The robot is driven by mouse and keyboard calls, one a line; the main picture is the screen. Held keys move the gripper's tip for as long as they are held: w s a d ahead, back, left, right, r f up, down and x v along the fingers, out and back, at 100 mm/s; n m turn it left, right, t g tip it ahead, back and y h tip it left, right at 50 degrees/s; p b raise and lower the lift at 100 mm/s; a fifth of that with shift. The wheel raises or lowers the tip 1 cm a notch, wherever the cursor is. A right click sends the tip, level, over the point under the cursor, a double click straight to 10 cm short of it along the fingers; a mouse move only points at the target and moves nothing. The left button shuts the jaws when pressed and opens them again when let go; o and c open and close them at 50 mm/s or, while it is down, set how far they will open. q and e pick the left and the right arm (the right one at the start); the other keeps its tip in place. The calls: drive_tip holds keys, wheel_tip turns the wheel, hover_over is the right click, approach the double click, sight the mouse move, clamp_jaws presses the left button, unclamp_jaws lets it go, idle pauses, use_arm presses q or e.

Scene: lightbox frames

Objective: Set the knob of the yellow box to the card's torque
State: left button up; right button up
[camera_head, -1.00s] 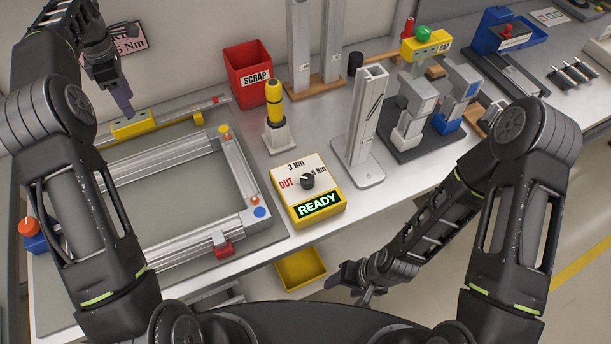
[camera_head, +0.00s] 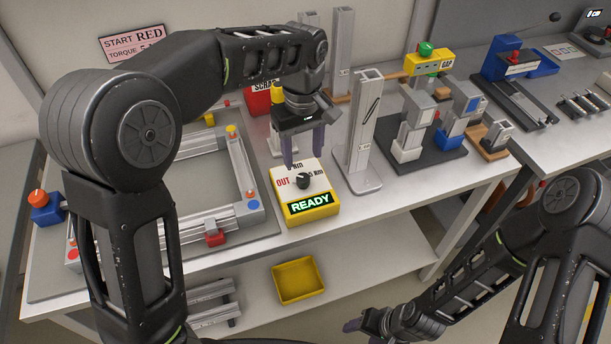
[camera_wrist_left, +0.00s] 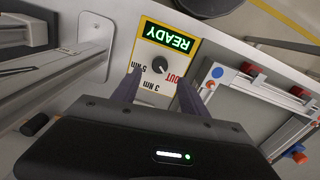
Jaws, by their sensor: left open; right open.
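The yellow box (camera_head: 310,208) stands on the bench with a lit READY sign, a white dial face and a dark knob (camera_head: 303,181). The dial reads OUT, 3 Nm and 5 Nm. In the left wrist view the knob (camera_wrist_left: 160,65) seems to point toward OUT. The card (camera_head: 135,42) on the wall reads START RED and TORQUE; its number is partly hidden by my left arm. My left gripper (camera_head: 303,153) is open, fingers down, just above and behind the knob, apart from it. My right gripper (camera_head: 362,332) is open and empty, low in front of the bench.
An upright metal profile on a stand (camera_head: 361,135) is close right of the box. An aluminium frame (camera_head: 246,178) lies to the left. The red scrap bin (camera_head: 258,101) is behind, partly hidden. A yellow tray (camera_head: 298,280) sits below the bench top.

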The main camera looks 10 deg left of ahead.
sight(303, 177)
use_arm(q)
drive_tip(key=shift+f+p, duration=0.55)
drive_tip(key=shift+f, duration=3.35)
clamp_jaws()
